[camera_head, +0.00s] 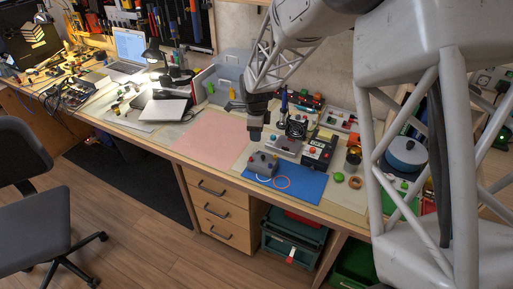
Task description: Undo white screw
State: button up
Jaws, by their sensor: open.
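My gripper (256,134) is dark and points down over the workbench, above and slightly left of a grey box-like block (263,163). It is open, and I see nothing held in it. The block stands at the back left of a blue mat (306,190) and has small dark parts on top. I cannot make out a white screw at this size. It may be too small to see or hidden.
A white ring (263,178) and a red ring (282,176) lie on the mat's left part. A black-and-red device (318,152) and a small fan (296,129) stand behind. A pink sheet (212,140) leaves flat room to the left.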

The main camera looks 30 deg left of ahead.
aim_at(256, 149)
jog(key=shift+f, duration=0.1)
jog(key=shift+f, duration=3.8)
grip_shut()
